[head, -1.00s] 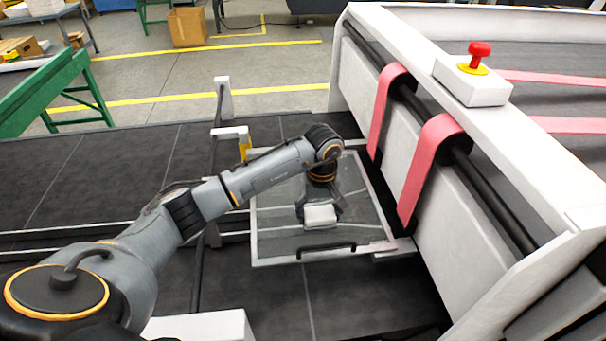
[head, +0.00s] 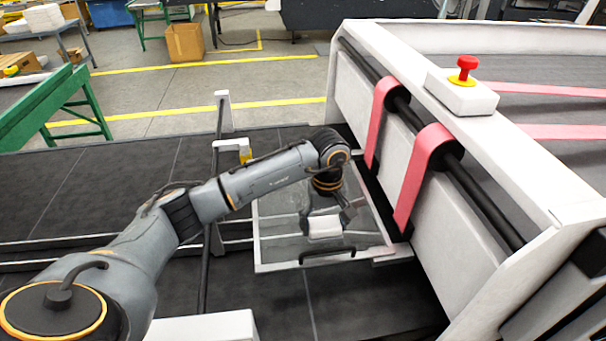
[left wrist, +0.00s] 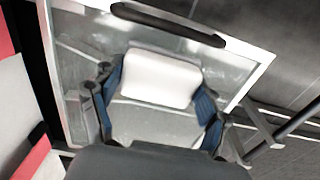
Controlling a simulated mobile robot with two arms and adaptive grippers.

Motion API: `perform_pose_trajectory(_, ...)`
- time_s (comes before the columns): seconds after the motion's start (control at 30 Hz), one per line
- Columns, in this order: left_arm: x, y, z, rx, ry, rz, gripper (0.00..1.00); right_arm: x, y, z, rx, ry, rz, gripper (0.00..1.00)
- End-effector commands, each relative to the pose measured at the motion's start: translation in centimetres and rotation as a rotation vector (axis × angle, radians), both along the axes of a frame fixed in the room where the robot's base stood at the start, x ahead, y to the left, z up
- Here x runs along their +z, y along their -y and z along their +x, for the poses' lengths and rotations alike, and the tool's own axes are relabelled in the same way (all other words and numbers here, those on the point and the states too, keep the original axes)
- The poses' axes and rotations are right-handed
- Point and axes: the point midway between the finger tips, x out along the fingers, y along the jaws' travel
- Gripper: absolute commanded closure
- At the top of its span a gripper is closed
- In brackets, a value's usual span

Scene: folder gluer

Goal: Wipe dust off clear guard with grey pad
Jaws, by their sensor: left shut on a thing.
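The clear guard (head: 275,246) is a see-through panel in a pale frame with a black handle (head: 327,255) along its near edge. It lies in front of the machine's white side, and whitish smudges show on its surface in the left wrist view (left wrist: 85,45). My left gripper (head: 325,215) is over the guard, fingers pointing down. It is shut on a light, block-shaped pad (head: 325,227), which looks nearly white here. In the left wrist view the pad (left wrist: 161,78) sits between the two blue-lined fingers. I cannot tell whether the pad touches the guard. My right gripper is not in view.
The white machine frame with pink belts (head: 421,170) stands close on the right of the guard. A red emergency button (head: 467,66) sits on top of it. A thin upright post (head: 222,115) stands left of the guard. Dark flat surface lies around it.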

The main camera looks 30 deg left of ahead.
Motion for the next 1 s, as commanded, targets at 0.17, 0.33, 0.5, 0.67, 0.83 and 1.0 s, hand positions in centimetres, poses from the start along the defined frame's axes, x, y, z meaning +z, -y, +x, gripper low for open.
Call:
perform_pose_trajectory(0.17, 1.9, 0.0, 0.0, 0.005, 0.002, 0.001, 0.55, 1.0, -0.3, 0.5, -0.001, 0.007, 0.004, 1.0)
perform_pose_trajectory(0.33, 3.2, 0.1, -0.1, 0.009, 0.003, 0.0, 0.55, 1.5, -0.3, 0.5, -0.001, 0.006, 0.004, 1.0)
perform_pose_trajectory(0.5, 3.7, 0.1, -0.2, 0.012, 0.002, 0.001, 0.55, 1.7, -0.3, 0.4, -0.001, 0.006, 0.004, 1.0)
perform_pose_trajectory(0.67, 3.7, 0.1, -0.2, 0.013, 0.001, 0.001, 0.55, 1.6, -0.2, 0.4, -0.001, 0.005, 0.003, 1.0)
perform_pose_trajectory(0.83, 3.7, 0.1, -0.2, 0.013, 0.001, 0.0, 0.55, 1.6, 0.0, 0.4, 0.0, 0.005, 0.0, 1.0)
perform_pose_trajectory(1.0, 3.7, 0.1, -0.2, 0.013, 0.001, 0.0, 0.55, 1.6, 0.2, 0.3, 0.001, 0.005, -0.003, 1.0)
